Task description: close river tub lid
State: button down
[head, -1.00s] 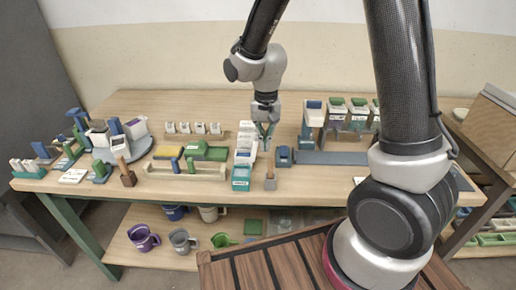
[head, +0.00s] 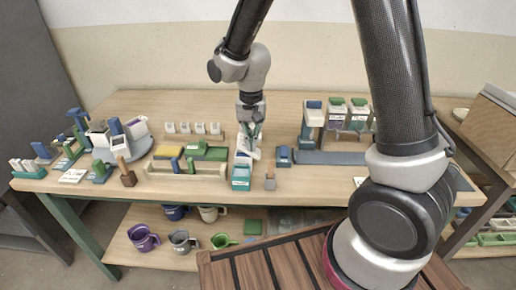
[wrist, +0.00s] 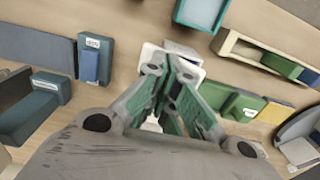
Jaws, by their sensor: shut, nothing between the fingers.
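My gripper (head: 249,142) points down with its fingers together and nothing between them. It is just over a white lidded tub or box (head: 243,158) in the middle of the table. In the wrist view, the fingers of my gripper (wrist: 172,68) cover much of this white piece (wrist: 196,68). Whether they touch it I cannot tell. A teal tub (head: 241,182) stands in front of it at the table's front edge; it shows at the top of the wrist view (wrist: 203,12). The labels are too small to read, so I cannot tell which tub is river.
A small blue box (head: 284,157) and a blue-grey mat (head: 340,158) lie to the right. A wooden tray (head: 160,172) with green and yellow pieces is to the left. Labelled tubs (head: 335,115) stand at the back right.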

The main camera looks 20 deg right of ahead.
dwell(0.3)
notch_tip(320, 180, up, 7)
jog(key=d, duration=0.1)
jog(key=shift+s, duration=0.15)
dwell(0.4)
dwell(0.6)
jog(key=s+d+r+n+t, duration=0.1)
jog(key=s+d+r+t, duration=0.1)
jog(key=s+d+r, duration=0.5)
jog(key=s+d+r+n+t, duration=0.2)
jog(key=s+d+r, duration=0.5)
jog(key=s+d, duration=0.5)
jog(key=shift+s+n, duration=0.3)
jog(key=shift+s, duration=0.4)
